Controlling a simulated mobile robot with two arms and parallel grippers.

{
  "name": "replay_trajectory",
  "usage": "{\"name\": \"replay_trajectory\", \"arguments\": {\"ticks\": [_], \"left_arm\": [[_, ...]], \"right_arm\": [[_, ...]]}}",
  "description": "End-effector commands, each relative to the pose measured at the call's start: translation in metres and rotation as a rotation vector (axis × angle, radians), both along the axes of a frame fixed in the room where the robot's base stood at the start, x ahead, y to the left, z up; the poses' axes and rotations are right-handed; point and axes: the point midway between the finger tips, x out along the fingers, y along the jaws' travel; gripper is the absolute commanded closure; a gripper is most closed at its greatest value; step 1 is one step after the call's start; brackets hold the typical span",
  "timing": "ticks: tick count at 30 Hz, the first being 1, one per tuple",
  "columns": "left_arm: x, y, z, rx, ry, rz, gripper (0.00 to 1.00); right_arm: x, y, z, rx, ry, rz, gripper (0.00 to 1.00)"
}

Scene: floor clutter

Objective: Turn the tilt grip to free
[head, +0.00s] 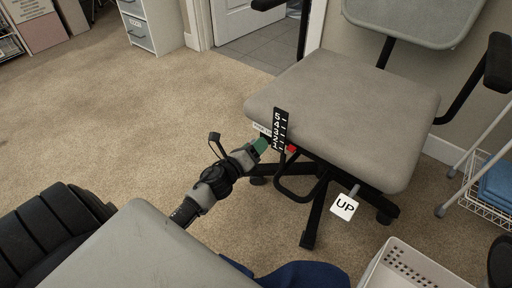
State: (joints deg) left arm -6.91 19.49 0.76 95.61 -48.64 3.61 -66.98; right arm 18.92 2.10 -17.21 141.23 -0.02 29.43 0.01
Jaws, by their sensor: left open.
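A grey office chair (345,110) stands on the carpet at the right of centre. A black upright scale (281,130) with white digits and a red marker (291,149) is at the left front edge of its seat. A white label (262,129) shows just left of the scale, its words too small to read. My left gripper (260,146) is open at the seat's left edge, beside the scale. A green part shows at its tip; I cannot tell whether it is the tilt grip or whether they touch. A white UP tag (344,206) hangs on a lever under the seat.
A white perforated basket (412,268) stands at the bottom right. A wire rack (492,187) with blue cloth is at the right edge. The chair's black base spreads below the seat. Open carpet (150,110) lies to the left.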

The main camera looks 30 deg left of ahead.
Motion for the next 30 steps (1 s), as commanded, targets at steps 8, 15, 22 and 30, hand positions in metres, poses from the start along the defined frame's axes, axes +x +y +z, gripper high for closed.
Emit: {"name": "replay_trajectory", "arguments": {"ticks": [8,15,22,30], "left_arm": [[0.0018,0.0,0.0004,-0.001,0.0,0.0,0.57],[0.0016,-0.0001,0.0004,-0.001,0.0,0.0,0.93],[0.0015,-0.0002,0.0005,-0.006,0.0,0.0,1.0],[0.0016,-0.0004,0.0014,-0.087,0.007,0.0,1.0]], "right_arm": [[0.0,0.0001,0.0002,-0.001,0.002,0.0,0.45],[0.0,0.0001,0.0002,-0.001,0.002,0.0,0.45],[0.0,0.0,0.0008,0.001,0.001,0.0,0.45],[-0.0005,-0.0006,0.0053,0.003,-0.002,0.002,0.45]]}}
